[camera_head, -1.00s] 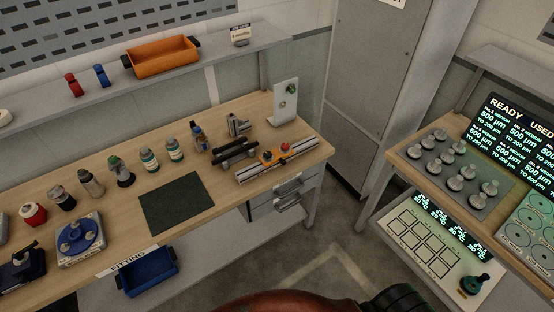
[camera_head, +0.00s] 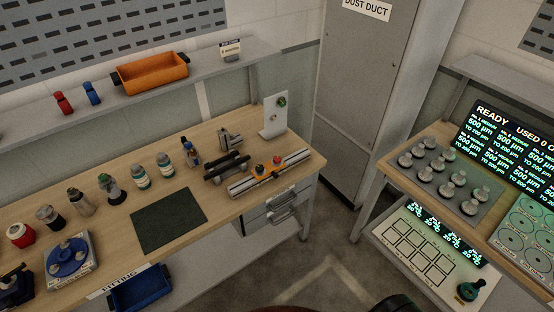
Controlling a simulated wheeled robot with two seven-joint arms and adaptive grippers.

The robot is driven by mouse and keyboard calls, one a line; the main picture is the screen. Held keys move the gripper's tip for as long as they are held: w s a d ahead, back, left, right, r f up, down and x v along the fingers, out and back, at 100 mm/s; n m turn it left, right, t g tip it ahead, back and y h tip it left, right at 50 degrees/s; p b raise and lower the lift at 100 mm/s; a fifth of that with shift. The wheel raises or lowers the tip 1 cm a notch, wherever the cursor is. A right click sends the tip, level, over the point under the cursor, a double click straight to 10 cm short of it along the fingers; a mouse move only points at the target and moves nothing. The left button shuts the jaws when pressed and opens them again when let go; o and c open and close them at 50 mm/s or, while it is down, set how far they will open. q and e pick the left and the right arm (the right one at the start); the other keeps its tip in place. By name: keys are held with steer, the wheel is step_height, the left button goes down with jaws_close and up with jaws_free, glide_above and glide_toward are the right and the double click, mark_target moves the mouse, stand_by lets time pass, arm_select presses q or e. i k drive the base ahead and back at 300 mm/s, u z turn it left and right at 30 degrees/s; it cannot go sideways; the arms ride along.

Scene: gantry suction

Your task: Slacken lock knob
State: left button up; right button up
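A rail fixture (camera_head: 296,158) lies at the right end of the wooden bench. An orange carriage (camera_head: 266,174) sits on it, with a red knob (camera_head: 277,160) and a smaller orange-and-dark knob (camera_head: 260,169) on top. Behind the rail, an upright white plate (camera_head: 269,127) carries a green knob (camera_head: 281,101). I cannot tell which of these is the lock knob, or how tight any is.
A dark mat (camera_head: 167,219) and a black clamp-like fixture (camera_head: 226,167) lie left of the rail. Several bottles stand behind the mat. A grey cabinet (camera_head: 362,100) and a second bench (camera_head: 410,135) with displays are to the right. Floor between the benches is open.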

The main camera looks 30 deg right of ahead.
mark_target(276, 159)
steer(key=u, duration=0.15)
steer(key=k, duration=0.4)
steer(key=z, duration=0.85)
steer(key=i, duration=1.3)
steer(key=u, duration=0.7)
